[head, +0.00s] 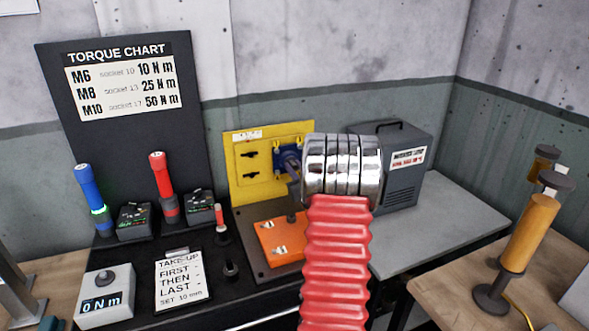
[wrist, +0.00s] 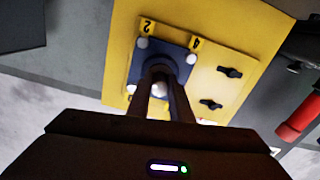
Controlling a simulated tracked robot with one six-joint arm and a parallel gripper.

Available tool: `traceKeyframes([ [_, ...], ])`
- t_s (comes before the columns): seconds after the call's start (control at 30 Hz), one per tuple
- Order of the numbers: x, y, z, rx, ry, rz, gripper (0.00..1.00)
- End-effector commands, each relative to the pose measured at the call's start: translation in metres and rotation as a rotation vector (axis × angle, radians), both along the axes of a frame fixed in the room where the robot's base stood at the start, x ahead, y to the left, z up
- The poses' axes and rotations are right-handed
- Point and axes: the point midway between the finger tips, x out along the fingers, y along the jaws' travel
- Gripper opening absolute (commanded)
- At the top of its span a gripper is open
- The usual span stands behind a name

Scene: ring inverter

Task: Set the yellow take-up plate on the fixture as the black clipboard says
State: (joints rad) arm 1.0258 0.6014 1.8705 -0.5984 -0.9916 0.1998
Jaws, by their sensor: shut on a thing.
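The yellow plate (head: 240,187) stands upright at the back of the bench, with dark latch-like fittings on its left half. A blue square piece (head: 281,152) is on its right half. In the wrist view, the blue piece (wrist: 181,57) has pale round heads at its corners, beside tags reading 2 and 4 on the yellow plate (wrist: 238,45). My gripper (wrist: 160,72) is shut at the blue piece's middle, around a part mostly hidden by the fingers. The clipboard (head: 181,279) reads "TAKE-UP FIRST - THEN - LAST - SET 10 mm"; its lines are blank.
An orange plate (head: 277,241) lies on the dark base in front. Blue (head: 90,200) and red (head: 162,185) drivers stand left, near a "0 N m" meter (head: 106,301). A grey box (head: 397,165) stands right. My arm hides the middle. The grey bench (head: 440,225) right is clear.

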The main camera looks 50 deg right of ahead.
Motion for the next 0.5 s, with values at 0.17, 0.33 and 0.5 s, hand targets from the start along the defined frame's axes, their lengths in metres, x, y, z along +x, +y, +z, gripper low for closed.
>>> traceKeyframes([
  [0.17,0.0053,0.0092,-0.0002,0.0,0.0,0.002,0.0],
  [0.33,0.0051,0.0088,-0.0002,0.0,0.0,0.001,0.0],
  [0.5,0.005,0.0087,-0.0002,0.0,0.0,0.001,0.28],
])
